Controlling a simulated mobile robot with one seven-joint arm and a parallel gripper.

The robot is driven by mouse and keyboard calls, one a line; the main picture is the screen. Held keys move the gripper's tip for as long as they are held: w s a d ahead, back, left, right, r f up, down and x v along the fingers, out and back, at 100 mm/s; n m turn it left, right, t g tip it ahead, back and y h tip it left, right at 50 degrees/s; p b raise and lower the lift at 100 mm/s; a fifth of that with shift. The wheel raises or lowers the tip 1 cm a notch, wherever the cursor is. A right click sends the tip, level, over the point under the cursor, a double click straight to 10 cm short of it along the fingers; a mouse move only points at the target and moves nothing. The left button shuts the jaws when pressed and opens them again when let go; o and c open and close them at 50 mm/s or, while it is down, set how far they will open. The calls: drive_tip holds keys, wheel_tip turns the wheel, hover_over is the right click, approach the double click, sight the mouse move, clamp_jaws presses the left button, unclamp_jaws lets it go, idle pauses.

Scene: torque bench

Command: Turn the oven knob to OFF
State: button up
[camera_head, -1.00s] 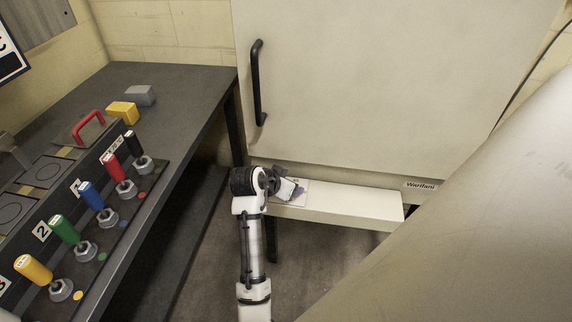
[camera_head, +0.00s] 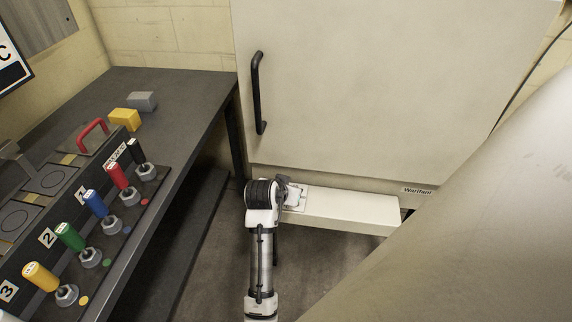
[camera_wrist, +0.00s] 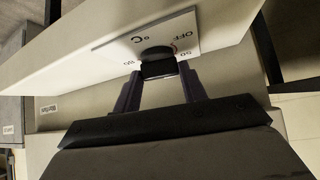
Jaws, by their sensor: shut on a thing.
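The oven knob (camera_wrist: 157,56) is dark and sits on a white dial plate (camera_wrist: 200,30) in the wrist view. The plate carries the marks OFF, 50 and °C, and a red arc beside the knob. My gripper (camera_wrist: 160,72) has its two fingers on either side of the knob and is shut on it. In the head view, my gripper (camera_head: 293,194) is at the left end of the oven's front panel (camera_head: 345,209), and the knob is hidden there. I cannot tell which mark the knob points to.
The oven door (camera_head: 370,90) with its black handle (camera_head: 257,92) is closed above the panel. On the left, a dark bench (camera_head: 185,95) holds several coloured handles, a yellow block (camera_head: 125,118) and a grey block (camera_head: 142,100). Open floor lies between bench and panel.

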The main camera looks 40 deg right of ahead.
drive_tip(key=n+t+p, duration=0.1)
drive_tip(key=n+y+p, duration=0.1)
drive_tip(key=n, duration=0.1)
drive_tip(key=n+t+y+p, duration=0.1)
drive_tip(key=p, duration=0.1)
drive_tip(key=shift+s+d+r+t, duration=0.25)
drive_tip(key=shift+s+t, duration=0.05)
drive_tip(key=shift+s, duration=0.05)
drive_tip(key=shift+d+f+n+t+y+p, duration=0.1)
drive_tip(key=shift+n+t+y+p, duration=0.3)
drive_tip(key=shift+n+y, duration=0.5)
drive_tip(key=shift+d+f+n+t+y+p, duration=0.1)
drive_tip(key=shift+n+t+y+p, duration=0.3)
drive_tip(key=shift+n, duration=0.8)
drive_tip(key=o, duration=1)
drive_tip(key=b+v, duration=0.1)
drive_tip(key=v, duration=1.3)
drive_tip(key=shift+d, duration=0.2)
